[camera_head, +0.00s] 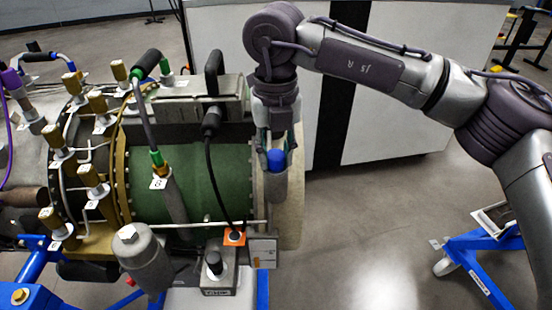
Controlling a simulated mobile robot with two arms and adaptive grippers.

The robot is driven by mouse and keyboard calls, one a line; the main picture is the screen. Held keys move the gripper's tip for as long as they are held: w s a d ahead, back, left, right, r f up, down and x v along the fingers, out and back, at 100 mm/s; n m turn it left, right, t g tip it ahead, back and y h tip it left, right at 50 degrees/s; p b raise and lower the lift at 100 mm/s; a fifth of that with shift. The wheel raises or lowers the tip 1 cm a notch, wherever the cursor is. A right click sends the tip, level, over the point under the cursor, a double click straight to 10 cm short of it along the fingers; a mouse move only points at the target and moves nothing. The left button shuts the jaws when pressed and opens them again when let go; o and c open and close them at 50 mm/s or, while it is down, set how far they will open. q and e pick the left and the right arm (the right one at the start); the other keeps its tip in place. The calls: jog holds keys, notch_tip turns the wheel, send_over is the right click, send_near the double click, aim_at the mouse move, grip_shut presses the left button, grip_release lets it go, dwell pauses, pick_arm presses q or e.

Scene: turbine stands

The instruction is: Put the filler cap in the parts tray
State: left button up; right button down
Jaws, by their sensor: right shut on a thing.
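A blue cap (276,160), which looks like the filler cap, sits at the mouth of a grey cylindrical neck (274,187) at the right end of the turbine. My right gripper (276,150) points down from above and is shut on the blue cap. The fingers partly hide the cap, and I cannot tell whether it is still seated in the neck. A shallow light-edged tray (492,213), possibly the parts tray, shows at the right on a blue stand, partly hidden by my right arm. My left gripper is not in view.
The turbine (190,185), with a green casing, brass fittings, hoses and a black cable, fills the left on a blue stand (30,295). An orange tag (234,237) hangs near the neck. A white cabinet (400,130) stands behind. Open floor (380,250) lies between turbine and right-hand stand.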

jog(key=shift+r, duration=0.65)
jog(key=shift+r+p, duration=0.6)
jog(key=shift+r, duration=0.25)
